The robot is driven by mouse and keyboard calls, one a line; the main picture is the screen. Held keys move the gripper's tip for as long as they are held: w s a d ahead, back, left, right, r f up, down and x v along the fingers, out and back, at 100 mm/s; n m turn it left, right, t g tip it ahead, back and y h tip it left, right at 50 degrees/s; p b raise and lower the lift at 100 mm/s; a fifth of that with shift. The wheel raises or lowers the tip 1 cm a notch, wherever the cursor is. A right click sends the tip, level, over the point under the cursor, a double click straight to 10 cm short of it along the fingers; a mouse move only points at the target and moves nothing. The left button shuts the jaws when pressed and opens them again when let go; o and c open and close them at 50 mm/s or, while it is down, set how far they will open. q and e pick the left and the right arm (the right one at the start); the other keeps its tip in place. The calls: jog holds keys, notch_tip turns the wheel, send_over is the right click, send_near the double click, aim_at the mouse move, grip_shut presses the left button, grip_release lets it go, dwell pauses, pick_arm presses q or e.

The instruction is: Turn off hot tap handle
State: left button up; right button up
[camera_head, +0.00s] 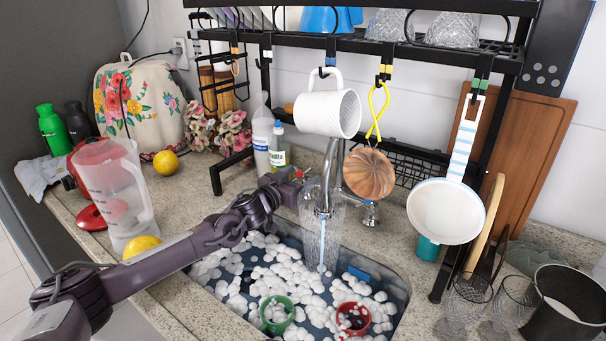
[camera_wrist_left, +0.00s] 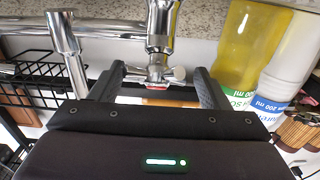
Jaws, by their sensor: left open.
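The chrome tap (camera_head: 326,180) stands behind the sink, and water (camera_head: 322,245) runs from it into the basin. The hot tap handle (camera_head: 299,174), with a red mark, is on the tap's left side. My left gripper (camera_head: 288,187) is at this handle, its arm reaching across the sink's left side. In the left wrist view the handle (camera_wrist_left: 157,76) sits between the two spread fingers of my open gripper (camera_wrist_left: 162,75), with gaps on both sides. The other tap handle (camera_head: 370,213) is to the right of the spout. My right gripper is not in view.
The sink (camera_head: 398,290) holds foam, a green cup (camera_head: 277,311) and a red cup (camera_head: 352,318). A white mug (camera_head: 328,113) and a wooden ladle (camera_head: 369,174) hang close above the tap. Bottles (camera_head: 262,140) stand just behind my gripper.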

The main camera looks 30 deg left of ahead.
pick_arm(q)
jog(key=shift+w+d, duration=0.15)
jog(key=shift+w, duration=1)
